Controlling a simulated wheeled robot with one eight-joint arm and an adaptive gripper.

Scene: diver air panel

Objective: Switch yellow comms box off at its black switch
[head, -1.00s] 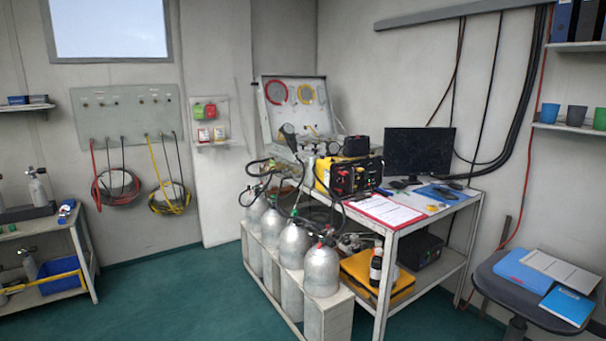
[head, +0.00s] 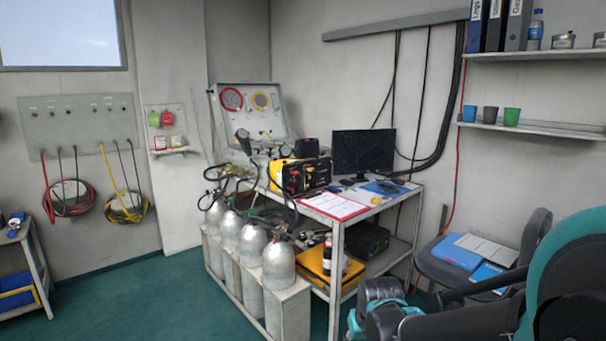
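The yellow comms box (head: 301,176) stands on the top of the metal table, left of the dark monitor. Its black front panel faces the front right and carries small knobs and sockets. I cannot make out which of them is the black switch, or its position. My arm shows at the lower right, in dark grey and teal, well apart from the box and in front of the chair. I cannot make out my gripper's fingers in this view.
Grey gas cylinders (head: 278,265) stand in a rack before the table's left side. A red clipboard (head: 335,206) lies in front of the box. A chair (head: 447,268) holding books stands right of the table. Green floor (head: 160,305) is clear at the left front.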

